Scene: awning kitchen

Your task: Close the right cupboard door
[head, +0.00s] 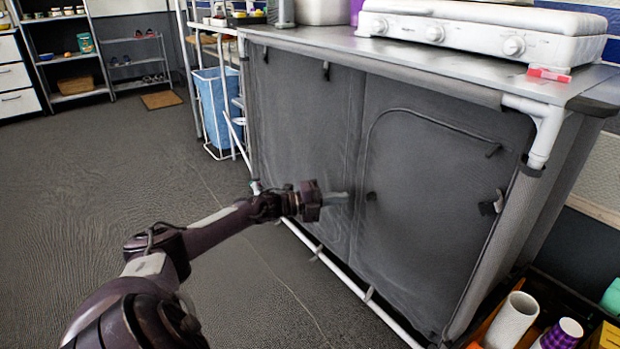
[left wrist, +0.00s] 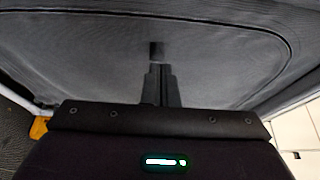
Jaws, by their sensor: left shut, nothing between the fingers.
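The right cupboard door (head: 430,205) is a dark grey fabric panel with an arched seam in the front of the grey cupboard. It looks flat and in line with the front. A small dark tab (head: 371,196) sits at its left edge, and a black toggle (head: 492,204) is near its right edge. My left gripper (head: 345,195) points at the door's left edge, close to the tab; I cannot tell whether it touches. In the left wrist view its fingers (left wrist: 160,78) are together and empty, with grey fabric (left wrist: 90,55) in front of them.
A white stove (head: 480,30) stands on the cupboard's metal top. A crate with a white roll (head: 512,318) and a purple cup (head: 562,335) is at the bottom right. A white rack with a blue bin (head: 213,105) stands on the left. The floor on the left is clear.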

